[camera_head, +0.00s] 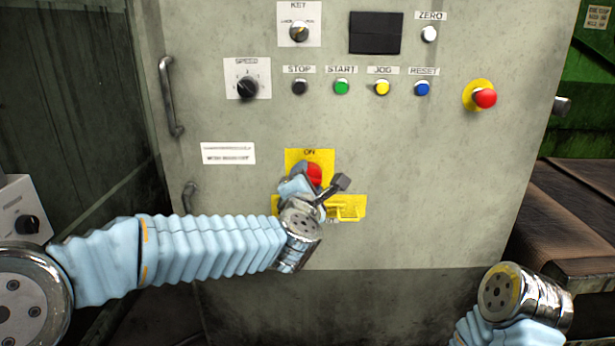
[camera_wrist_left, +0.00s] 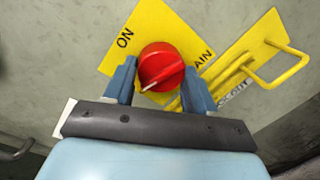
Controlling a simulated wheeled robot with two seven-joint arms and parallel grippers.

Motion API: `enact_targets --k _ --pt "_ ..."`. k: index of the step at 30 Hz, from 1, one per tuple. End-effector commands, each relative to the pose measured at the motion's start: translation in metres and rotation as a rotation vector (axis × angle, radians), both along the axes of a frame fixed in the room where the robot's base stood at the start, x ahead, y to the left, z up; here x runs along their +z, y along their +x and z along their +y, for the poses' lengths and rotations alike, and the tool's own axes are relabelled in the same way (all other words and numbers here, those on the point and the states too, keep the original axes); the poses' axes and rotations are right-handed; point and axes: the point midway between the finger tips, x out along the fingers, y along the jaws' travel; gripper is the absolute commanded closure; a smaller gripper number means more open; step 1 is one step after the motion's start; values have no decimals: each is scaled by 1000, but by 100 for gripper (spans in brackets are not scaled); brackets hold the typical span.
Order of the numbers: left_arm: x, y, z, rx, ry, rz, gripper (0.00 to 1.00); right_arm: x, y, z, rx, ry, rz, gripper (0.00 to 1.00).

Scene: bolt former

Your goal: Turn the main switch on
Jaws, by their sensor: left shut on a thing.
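The main switch is a round red knob (camera_head: 314,174) on a yellow plate (camera_head: 296,156) marked ON, low on the grey cabinet front. In the head view my left gripper (camera_head: 302,184) is at the knob and hides part of it. In the left wrist view the red knob (camera_wrist_left: 161,67) sits between the two blue fingers of my left gripper (camera_wrist_left: 159,80), which is shut on it. A pale pointer mark shows on the knob's lower left in that view, angled away from the ON label. My right arm shows at the bottom right of the head view; its gripper is out of view.
Yellow lockout loops (camera_wrist_left: 262,62) stick out beside the switch. Above are the key switch (camera_head: 299,32), speed dial (camera_head: 247,87), several push buttons and a red emergency button (camera_head: 485,98). Two metal handles (camera_head: 171,97) are at the cabinet's left. The lower right panel is clear.

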Motion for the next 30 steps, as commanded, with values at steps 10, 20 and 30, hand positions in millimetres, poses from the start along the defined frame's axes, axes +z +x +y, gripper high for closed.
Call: enact_targets --k 10,20,30 --pt "5 0 -1 -2 330 3 75 30 -1 0 3 1 5 48" --pt "6 0 -2 -1 645 3 75 56 0 -3 -2 -6 -1 48" --pt "6 0 -3 -2 960 3 75 82 1 -6 -6 -13 -6 48"
